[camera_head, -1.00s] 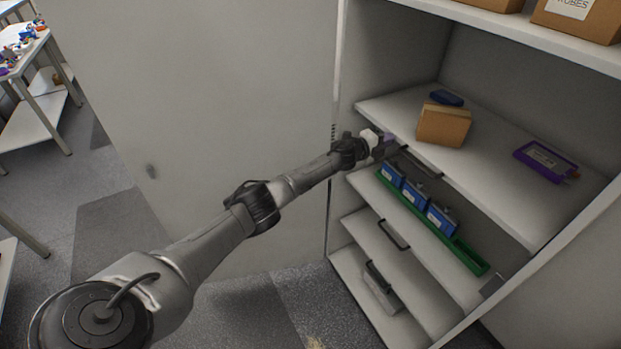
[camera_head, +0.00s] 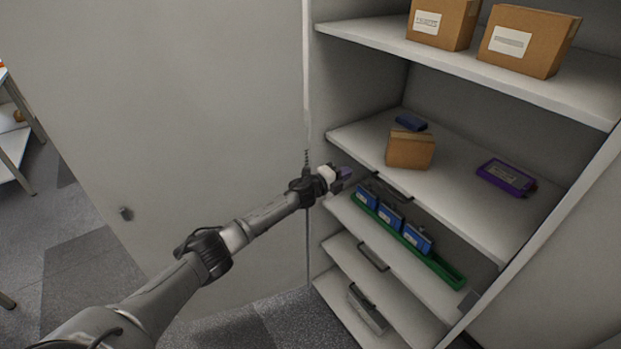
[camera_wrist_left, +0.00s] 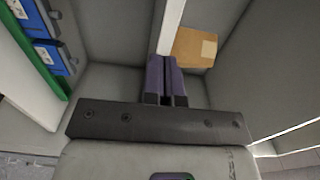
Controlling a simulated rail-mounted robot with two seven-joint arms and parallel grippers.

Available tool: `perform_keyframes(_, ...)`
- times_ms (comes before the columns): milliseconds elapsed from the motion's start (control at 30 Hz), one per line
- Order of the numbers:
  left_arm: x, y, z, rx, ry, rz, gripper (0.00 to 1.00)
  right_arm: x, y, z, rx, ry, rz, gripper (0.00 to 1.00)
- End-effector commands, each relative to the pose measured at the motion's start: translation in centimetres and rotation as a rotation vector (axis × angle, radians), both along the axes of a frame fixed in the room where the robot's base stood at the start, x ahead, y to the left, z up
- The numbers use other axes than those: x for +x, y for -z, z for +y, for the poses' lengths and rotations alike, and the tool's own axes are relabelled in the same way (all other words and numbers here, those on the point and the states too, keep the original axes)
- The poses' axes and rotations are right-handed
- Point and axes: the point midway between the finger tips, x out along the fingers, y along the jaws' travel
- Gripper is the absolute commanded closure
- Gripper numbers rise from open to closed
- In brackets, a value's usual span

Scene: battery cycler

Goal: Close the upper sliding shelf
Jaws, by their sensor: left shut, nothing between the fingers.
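The upper sliding shelf (camera_head: 455,208) is a white board in an open cabinet, with a dark handle (camera_head: 393,188) on its front edge. A small cardboard box (camera_head: 409,150), a blue item (camera_head: 410,121) and a purple case (camera_head: 506,177) lie on it. My left gripper (camera_head: 346,173) is shut and empty at the shelf's front edge, left of the handle. In the left wrist view its purple fingers (camera_wrist_left: 166,80) point at the white shelf edge (camera_wrist_left: 172,25); I cannot tell whether they touch. My right gripper is not in view.
Below is another shelf with a green tray (camera_head: 447,272) holding blue battery units (camera_head: 389,218). Lower handles (camera_head: 372,257) stick out at the front. A fixed shelf above (camera_head: 440,57) holds two cardboard boxes (camera_head: 525,40). A large grey door panel (camera_head: 190,120) stands at the left.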

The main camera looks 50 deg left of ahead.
Motion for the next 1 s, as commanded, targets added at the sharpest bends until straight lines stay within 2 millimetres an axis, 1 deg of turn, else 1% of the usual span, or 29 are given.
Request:
perform_keyframes(33, -0.9, 0.1, 0.1, 0.004, 0.002, 0.001, 1.00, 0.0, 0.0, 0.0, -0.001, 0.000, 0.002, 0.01)
perform_keyframes(200, -3.8, 0.2, 0.3, 0.003, 0.003, 0.001, 1.00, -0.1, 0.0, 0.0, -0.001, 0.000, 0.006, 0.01)
perform_keyframes(400, -6.4, 0.1, 0.5, 0.002, 0.003, -0.001, 1.00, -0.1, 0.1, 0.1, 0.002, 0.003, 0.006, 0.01)
perform_keyframes(500, -7.4, 0.1, 0.6, 0.002, 0.001, -0.001, 1.00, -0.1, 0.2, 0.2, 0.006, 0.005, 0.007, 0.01)
perform_keyframes(700, -8.5, 0.0, 0.6, 0.000, 0.002, -0.002, 1.00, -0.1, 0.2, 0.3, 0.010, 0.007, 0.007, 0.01)
perform_keyframes(1000, -8.8, 0.0, 0.7, 0.001, 0.002, -0.003, 1.00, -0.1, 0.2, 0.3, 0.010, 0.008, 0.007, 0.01)
